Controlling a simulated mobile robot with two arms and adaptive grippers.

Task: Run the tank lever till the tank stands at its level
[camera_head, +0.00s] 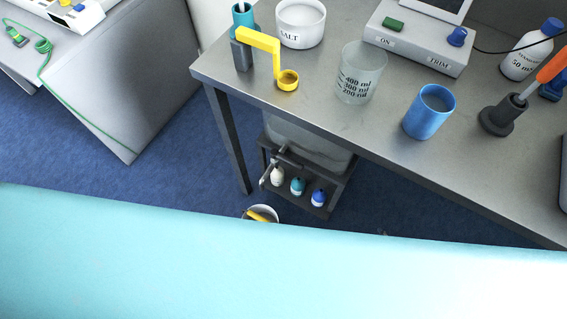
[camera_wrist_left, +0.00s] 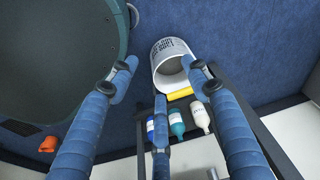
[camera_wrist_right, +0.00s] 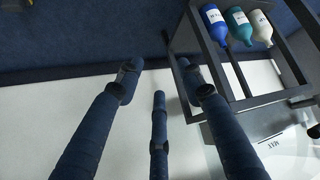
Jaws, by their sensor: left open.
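The clear tank (camera_head: 310,145) stands under the table on a dark rack. A grey handle-like part (camera_head: 268,172) sticks out at its front left, probably the lever. In the right wrist view the tank's wall (camera_wrist_right: 290,160) with a "MAX" mark shows at the lower right; I cannot make out the liquid level. My left gripper (camera_wrist_left: 161,80) is open and empty, with a white bucket and the bottles beyond its fingers. My right gripper (camera_wrist_right: 162,84) is open and empty, beside the rack. Neither gripper shows in the head view.
A white bucket (camera_head: 262,213) with a yellow thing stands on the blue floor by the rack. White, teal and blue bottles (camera_head: 298,186) stand on the rack.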

